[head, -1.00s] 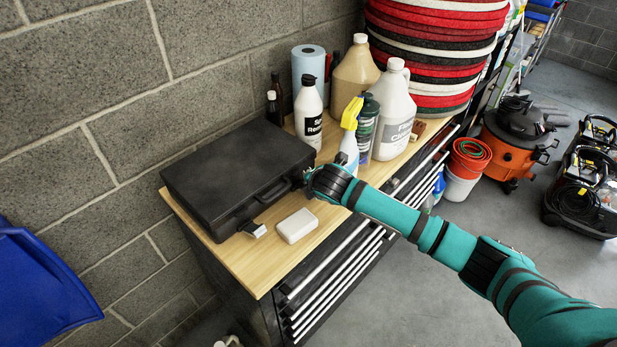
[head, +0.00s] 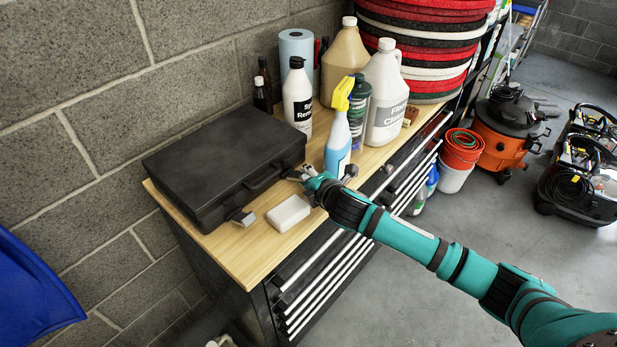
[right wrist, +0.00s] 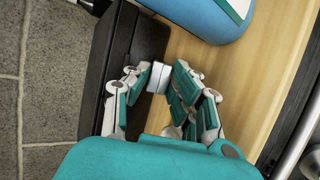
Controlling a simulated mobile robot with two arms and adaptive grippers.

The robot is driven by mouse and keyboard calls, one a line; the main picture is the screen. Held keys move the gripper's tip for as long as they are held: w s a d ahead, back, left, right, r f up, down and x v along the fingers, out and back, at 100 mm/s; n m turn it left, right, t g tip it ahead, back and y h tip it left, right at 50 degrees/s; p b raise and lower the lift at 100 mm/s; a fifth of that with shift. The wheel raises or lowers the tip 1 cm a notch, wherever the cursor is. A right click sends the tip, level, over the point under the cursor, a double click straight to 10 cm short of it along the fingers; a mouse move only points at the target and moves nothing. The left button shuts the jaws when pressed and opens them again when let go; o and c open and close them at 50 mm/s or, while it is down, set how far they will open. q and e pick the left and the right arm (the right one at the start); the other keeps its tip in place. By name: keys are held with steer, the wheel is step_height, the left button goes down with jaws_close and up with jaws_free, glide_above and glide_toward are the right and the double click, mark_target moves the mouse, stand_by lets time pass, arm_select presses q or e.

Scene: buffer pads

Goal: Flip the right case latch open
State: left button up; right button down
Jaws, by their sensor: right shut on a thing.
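The black case (head: 215,165) lies closed on the wooden bench top, its handle side facing the bench's front. Its left latch (head: 241,217) is a small grey tab sticking out of the front. My right gripper (head: 303,177) is at the right end of the case front, just right of the handle. In the right wrist view the gripper (right wrist: 158,82) is shut on the pale grey right latch (right wrist: 156,77), which sticks out beside the dark case wall (right wrist: 120,55). In the head view the fingers mostly hide this latch. My left gripper is out of view.
A white block (head: 288,213) lies on the bench in front of the case, close to my right gripper. A spray bottle (head: 338,148) with blue liquid stands just behind the gripper. More bottles and a blue paper roll (head: 296,58) stand farther back. The bench's front edge passes beneath my arm.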

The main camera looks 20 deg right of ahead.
steer(key=c, duration=1.4)
jaws_free()
steer(key=shift+c, duration=0.2)
steer(key=v, duration=1.2)
